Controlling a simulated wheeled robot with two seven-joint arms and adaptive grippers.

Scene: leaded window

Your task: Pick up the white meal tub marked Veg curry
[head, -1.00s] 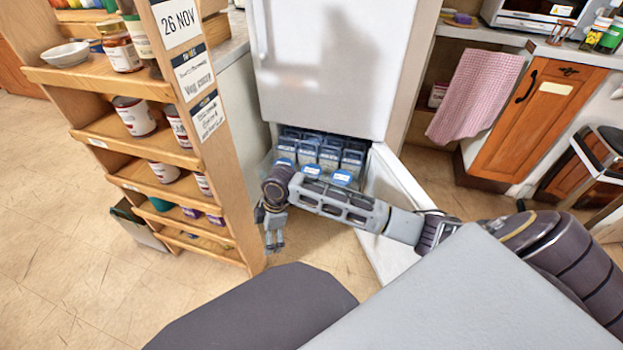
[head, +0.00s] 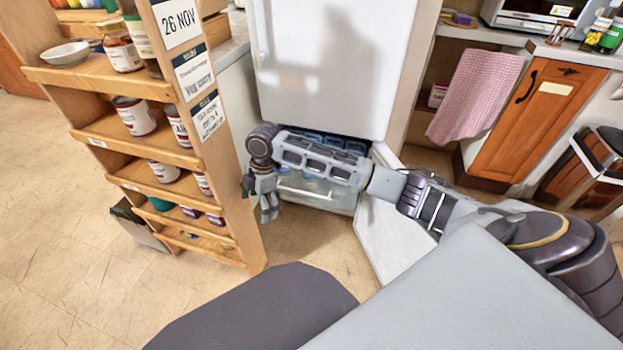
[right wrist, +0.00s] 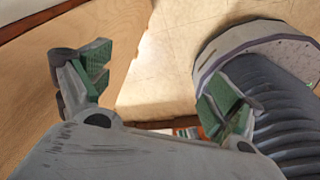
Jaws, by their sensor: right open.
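Several tubs (head: 355,146) sit in the bottom compartment of the white fridge, mostly hidden behind my right arm. Only dark bluish tops show, and I cannot read any lid or tell which is marked Veg curry. A pale, see-through drawer front (head: 318,192) shows below my arm. My right gripper (head: 268,211) hangs fingers-down in front and to the left of the drawer, beside the wooden shelf rack. It is open and empty; its spread green-padded fingers show in the right wrist view (right wrist: 160,88). My left gripper is not in view.
The wooden rack (head: 232,195) with cans and jars stands close left of my right gripper. It carries a "26 NOV" card (head: 177,20) and other cards. The open lower fridge door (head: 385,240) is at right, under my arm. Floor (head: 200,290) is clear in front.

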